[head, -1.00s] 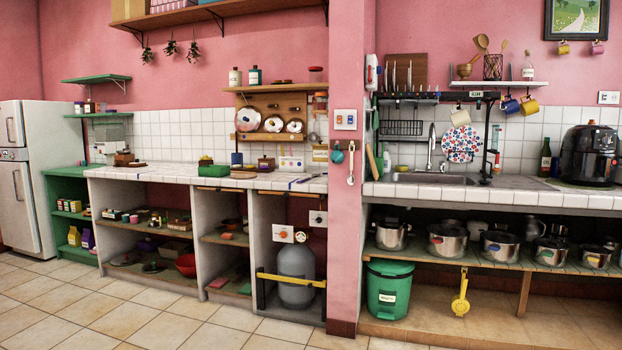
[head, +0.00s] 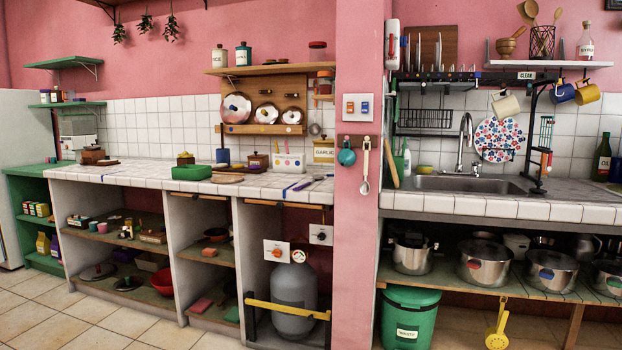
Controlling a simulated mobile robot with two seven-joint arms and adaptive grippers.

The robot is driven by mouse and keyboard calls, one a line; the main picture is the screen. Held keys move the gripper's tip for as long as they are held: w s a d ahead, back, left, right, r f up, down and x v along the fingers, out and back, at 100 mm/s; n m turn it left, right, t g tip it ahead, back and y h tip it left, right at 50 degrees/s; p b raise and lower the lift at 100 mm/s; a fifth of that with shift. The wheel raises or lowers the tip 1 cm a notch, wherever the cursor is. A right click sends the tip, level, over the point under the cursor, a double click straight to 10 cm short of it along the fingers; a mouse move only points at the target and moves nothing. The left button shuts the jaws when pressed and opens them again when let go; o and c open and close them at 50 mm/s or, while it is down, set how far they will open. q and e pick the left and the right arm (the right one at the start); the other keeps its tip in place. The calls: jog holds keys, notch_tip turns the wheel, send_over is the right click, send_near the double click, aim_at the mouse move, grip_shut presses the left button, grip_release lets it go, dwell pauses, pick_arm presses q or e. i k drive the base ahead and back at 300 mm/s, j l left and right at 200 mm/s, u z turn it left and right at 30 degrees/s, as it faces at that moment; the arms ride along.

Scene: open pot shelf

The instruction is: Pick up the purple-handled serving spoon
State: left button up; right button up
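A thin utensil with a purple handle (head: 303,186) lies on the white tiled counter (head: 262,190), near its right end by the pink pillar. It looks like the serving spoon, but it is too small to make out its bowl clearly. Neither of my grippers shows in the head view.
A pale spoon (head: 364,166) hangs on the pink pillar (head: 357,230). A gas cylinder (head: 294,300) stands under the counter behind a yellow bar. Tiled floor (head: 95,325) is open at left.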

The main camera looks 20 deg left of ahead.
aim_at(316, 178)
jog(key=i+j, duration=0.2)
jog(key=i, duration=0.3)
jog(key=i+j, duration=0.2)
jog(key=i, duration=0.25)
jog(key=i+j, duration=0.2)
jog(key=i, duration=0.3)
